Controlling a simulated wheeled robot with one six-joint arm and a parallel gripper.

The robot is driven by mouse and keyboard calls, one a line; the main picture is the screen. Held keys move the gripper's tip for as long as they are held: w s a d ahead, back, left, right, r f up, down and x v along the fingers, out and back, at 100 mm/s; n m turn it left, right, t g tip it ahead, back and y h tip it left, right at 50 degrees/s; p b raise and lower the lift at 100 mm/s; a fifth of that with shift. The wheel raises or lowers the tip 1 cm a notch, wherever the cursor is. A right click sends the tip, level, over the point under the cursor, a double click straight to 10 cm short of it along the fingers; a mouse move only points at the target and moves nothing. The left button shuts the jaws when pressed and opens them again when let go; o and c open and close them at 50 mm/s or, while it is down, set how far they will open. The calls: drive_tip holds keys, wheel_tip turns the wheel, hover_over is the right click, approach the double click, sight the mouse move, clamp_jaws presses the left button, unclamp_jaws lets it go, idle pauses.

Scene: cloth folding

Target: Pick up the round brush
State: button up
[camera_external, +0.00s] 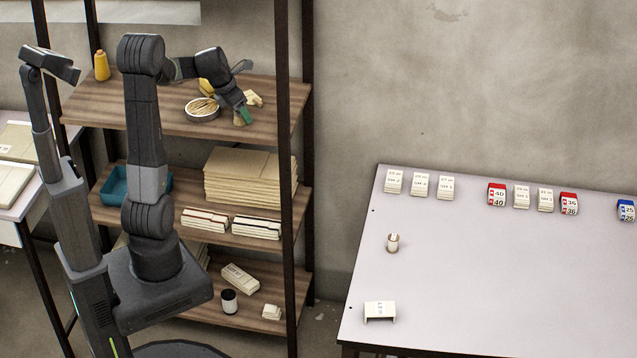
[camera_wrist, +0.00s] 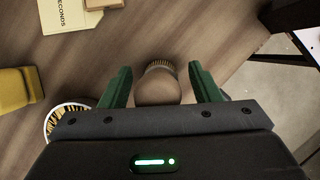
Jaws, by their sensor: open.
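My gripper (camera_wrist: 160,70) is open, with one green finger on each side of the brush. A gap shows between the brush and each finger, and nothing is held. In the external view my gripper (camera_external: 242,116) is low over the right part of the top shelf, and it largely hides the brush there.
On the top shelf (camera_external: 160,115), a round dish of sticks (camera_external: 202,109) and a yellow block (camera_wrist: 14,88) lie left of my gripper. A card marked SECONDS (camera_wrist: 66,14) lies beyond. A dark rack post (camera_external: 283,200) stands close on the right.

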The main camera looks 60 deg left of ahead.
drive_tip(key=c, duration=1.1)
